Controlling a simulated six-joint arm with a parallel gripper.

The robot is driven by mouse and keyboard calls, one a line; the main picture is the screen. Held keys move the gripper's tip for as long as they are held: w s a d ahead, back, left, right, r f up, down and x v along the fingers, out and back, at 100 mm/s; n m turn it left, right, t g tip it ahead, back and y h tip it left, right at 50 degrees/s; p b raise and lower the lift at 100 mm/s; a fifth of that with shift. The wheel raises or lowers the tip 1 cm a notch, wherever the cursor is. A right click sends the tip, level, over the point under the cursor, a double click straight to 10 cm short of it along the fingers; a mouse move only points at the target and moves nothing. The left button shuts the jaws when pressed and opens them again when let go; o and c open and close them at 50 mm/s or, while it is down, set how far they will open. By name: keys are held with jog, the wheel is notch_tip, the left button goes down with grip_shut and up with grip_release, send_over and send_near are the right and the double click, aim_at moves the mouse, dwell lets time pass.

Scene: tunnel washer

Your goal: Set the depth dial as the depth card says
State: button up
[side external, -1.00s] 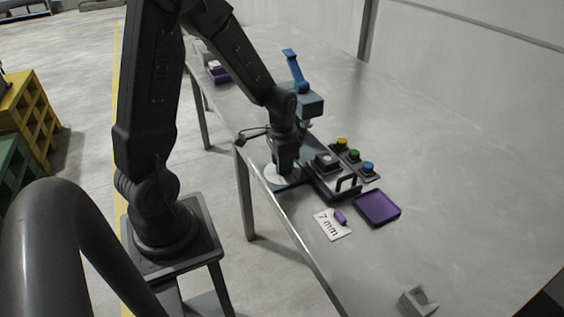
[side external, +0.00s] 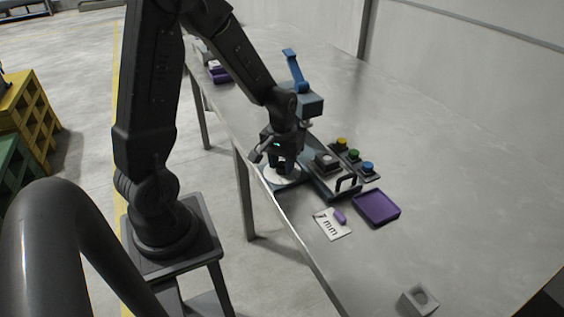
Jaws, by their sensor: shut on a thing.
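The depth dial (side external: 290,180) is a pale round disc on a dark plate near the table's front edge. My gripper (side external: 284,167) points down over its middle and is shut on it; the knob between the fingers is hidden. The dial's marks are too small to read. The depth card (side external: 333,231) is white and lies on the table to the lower right of the dial. It appears to read "7 mm". A small purple piece (side external: 340,217) lies on the card's far edge.
A purple tray (side external: 377,208) lies beside the card. A blue lever device (side external: 296,72) stands behind. A grey block (side external: 419,299) sits near the front.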

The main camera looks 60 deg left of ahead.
aim_at(282, 165)
jog(key=shift+n, duration=0.3)
jog(key=o, duration=0.9)
notch_tip(282, 165, up, 14)
jog(key=shift+f, duration=0.1)
dwell(0.3)
